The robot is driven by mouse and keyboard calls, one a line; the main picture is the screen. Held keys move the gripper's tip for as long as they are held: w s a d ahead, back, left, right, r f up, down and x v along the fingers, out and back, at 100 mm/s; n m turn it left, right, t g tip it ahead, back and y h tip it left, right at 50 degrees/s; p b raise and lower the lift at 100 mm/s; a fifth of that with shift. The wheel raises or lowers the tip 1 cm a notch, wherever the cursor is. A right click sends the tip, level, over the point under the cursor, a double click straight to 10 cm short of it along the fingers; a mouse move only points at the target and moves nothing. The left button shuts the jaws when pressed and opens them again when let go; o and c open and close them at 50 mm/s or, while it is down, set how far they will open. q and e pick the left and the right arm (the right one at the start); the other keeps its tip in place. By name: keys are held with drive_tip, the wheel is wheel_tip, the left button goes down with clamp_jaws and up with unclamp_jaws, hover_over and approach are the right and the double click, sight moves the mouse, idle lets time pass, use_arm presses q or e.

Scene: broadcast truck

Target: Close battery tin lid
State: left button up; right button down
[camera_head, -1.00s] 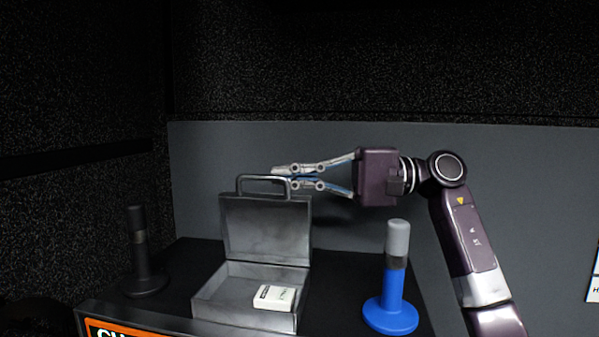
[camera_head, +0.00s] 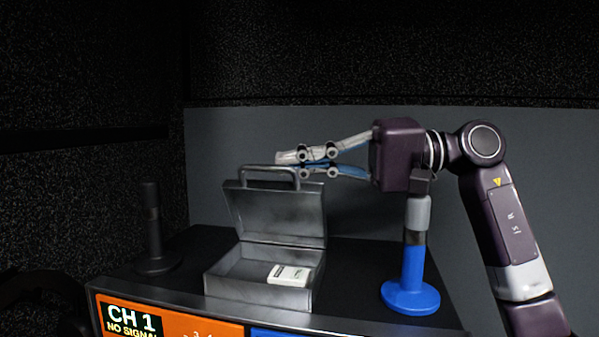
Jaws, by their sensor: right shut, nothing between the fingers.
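The grey metal battery tin (camera_head: 258,293) stands on a black surface, its front facing me. Its lid (camera_head: 277,212) stands up at the back, open, with a handle (camera_head: 268,170) on its top edge. A small white box-like item (camera_head: 289,274) lies inside at the right. My right gripper (camera_head: 283,164) is shut and empty, coming in from the right. Its fingertips are at the height of the lid's top edge, close to the handle; I cannot tell whether they touch it. My left gripper is not in view.
A blue stand with a grey top (camera_head: 411,265) is right of the tin, below my right wrist. A black stand (camera_head: 153,228) is at the left. An orange panel reading "CH 1 NO SIGNAL" (camera_head: 170,318) is in front. A grey wall (camera_head: 350,125) is behind.

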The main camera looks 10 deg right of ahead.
drive_tip(key=shift+s+a+f+n+b, duration=0.2)
drive_tip(key=shift+s+n+b, duration=0.2)
drive_tip(key=shift+s, duration=0.15)
drive_tip(key=shift+s+a+f+n+b, duration=0.15)
drive_tip(key=shift+s+a+n+b, duration=0.1)
drive_tip(key=shift+s+n, duration=0.2)
